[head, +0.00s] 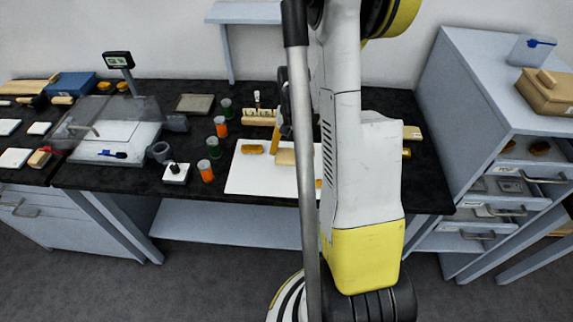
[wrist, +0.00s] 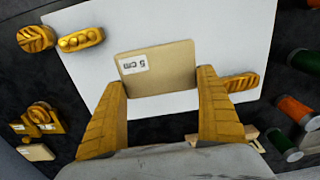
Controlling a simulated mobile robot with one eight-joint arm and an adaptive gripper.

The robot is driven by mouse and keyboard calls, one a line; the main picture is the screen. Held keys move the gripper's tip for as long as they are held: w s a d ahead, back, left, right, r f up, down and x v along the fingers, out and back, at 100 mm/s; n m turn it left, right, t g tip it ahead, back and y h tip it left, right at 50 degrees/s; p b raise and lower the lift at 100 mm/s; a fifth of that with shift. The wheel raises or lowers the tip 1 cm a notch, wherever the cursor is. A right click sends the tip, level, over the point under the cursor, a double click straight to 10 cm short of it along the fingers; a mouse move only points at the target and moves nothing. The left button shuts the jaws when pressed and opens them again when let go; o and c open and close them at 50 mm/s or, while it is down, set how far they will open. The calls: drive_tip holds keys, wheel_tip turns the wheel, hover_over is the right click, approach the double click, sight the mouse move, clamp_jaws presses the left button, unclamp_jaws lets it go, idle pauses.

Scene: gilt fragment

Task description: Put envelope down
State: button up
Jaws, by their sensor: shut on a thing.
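A tan envelope (wrist: 160,75) with a white printed label sits between the two yellow fingers of my gripper (wrist: 161,80) in the wrist view. The fingers are shut on its two side edges. In the head view the envelope (head: 285,157) shows over the white mat (head: 250,181), partly hidden by my arm. I cannot tell if it touches the mat or hangs just above it. The mat also fills the middle of the wrist view (wrist: 215,35).
Gilt fragments lie on the mat, one (wrist: 240,82) beside my right finger and another (wrist: 80,40) near its edge. Orange jars (head: 206,171) and green-topped jars stand left of the mat. A drawer cabinet (head: 490,100) stands at right. Bare mat lies beyond the envelope.

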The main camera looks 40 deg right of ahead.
sight(288, 161)
drive_tip(key=shift+w+a+f, duration=0.35)
drive_tip(key=shift+a+f, duration=0.1)
drive_tip(key=shift+a, duration=0.1)
drive_tip(key=shift+f+b, duration=0.8)
drive_tip(key=shift+f, duration=1.1)
drive_tip(key=shift+f, duration=0.2)
drive_tip(key=o, duration=0.8)
drive_tip(key=shift+r, duration=0.1)
drive_tip(key=shift+r, duration=0.1)
